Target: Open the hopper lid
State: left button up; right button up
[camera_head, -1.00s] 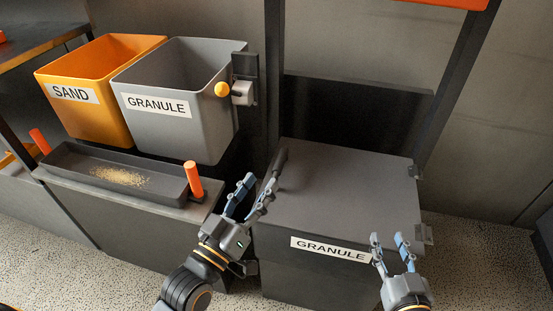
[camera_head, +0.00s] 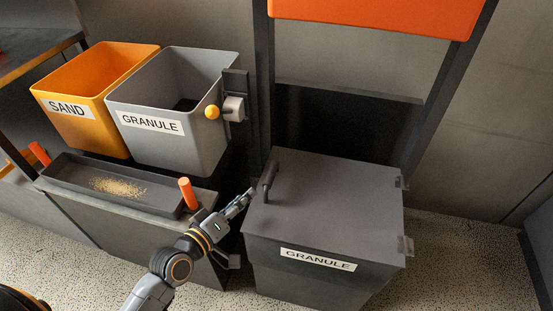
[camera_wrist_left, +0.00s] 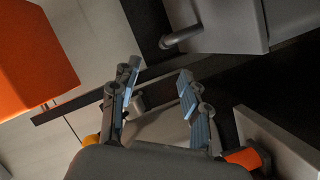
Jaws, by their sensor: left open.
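The dark grey hopper (camera_head: 310,285), labelled GRANULE, stands on the floor right of centre in the head view. Its flat lid (camera_head: 335,195) lies shut on top. A dark upright bar handle (camera_head: 269,180) sits at the lid's left edge. My left gripper (camera_head: 249,196) is just left of the handle and looks apart from it. In the left wrist view the gripper (camera_wrist_left: 159,74) is open with nothing between its fingers. The handle (camera_wrist_left: 182,38) shows beyond the fingertips, beside the grey lid (camera_wrist_left: 232,22). My right gripper is out of view.
An orange sand bin (camera_head: 85,125) and a grey granule bin (camera_head: 190,145) stand at the left. A tray (camera_head: 75,182) with orange handles and some sand lies before them. Dark posts and an orange panel (camera_head: 380,15) stand behind the hopper. Speckled floor is clear at the right.

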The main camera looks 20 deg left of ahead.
aim_at(271, 173)
pick_arm(q)
jog(key=shift+n, duration=0.4)
jog(key=x, duration=0.4)
jog(key=b+x, duration=0.1)
jog(key=x, duration=0.3)
jog(key=f+x, duration=0.1)
jog(key=x, duration=0.4)
jog(key=shift+w+a+b, duration=0.1)
jog(key=shift+a+b, duration=0.2)
jog(key=shift+b, duration=0.05)
jog(key=shift+w+d+f, duration=0.1)
jog(key=shift+w+d, duration=0.1)
jog(key=shift+w, duration=0.3)
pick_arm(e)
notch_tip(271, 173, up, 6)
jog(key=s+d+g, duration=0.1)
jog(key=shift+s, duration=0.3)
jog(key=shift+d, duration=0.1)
pick_arm(q)
grip_shut()
